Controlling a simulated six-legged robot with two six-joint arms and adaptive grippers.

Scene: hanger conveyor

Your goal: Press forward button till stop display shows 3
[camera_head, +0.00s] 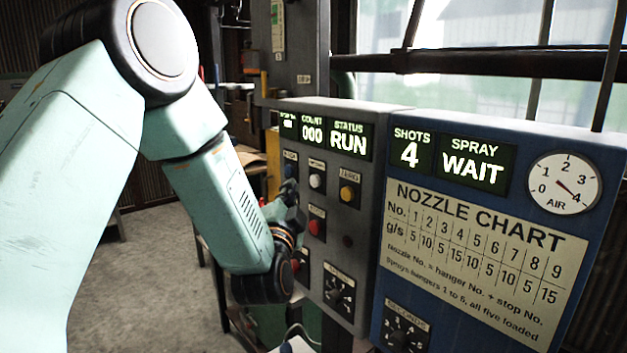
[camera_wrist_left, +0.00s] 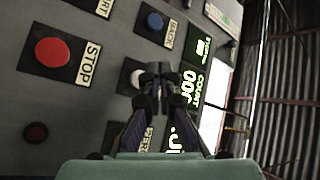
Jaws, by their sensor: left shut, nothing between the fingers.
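The grey control box (camera_head: 345,250) carries a white button (camera_head: 316,181), whose label is too small to read; the wrist view shows this white button (camera_wrist_left: 137,78) beside the fingertips. My left gripper (camera_head: 289,190) is shut and empty, close to the panel left of the white button. In the wrist view, its fingertips (camera_wrist_left: 158,92) partly cover the area by that button; I cannot tell whether they touch it. The small leftmost display (camera_head: 288,124) is too small to read. The count display (camera_head: 312,130) shows 000 and the status display (camera_head: 348,140) shows RUN. My right gripper is not in view.
A blue button (camera_wrist_left: 155,20) labelled BACK and a large red STOP button (camera_wrist_left: 52,52) sit near the white one. A yellow button (camera_head: 347,193) is to its right. The blue spray cabinet (camera_head: 480,330) with a nozzle chart stands at the right.

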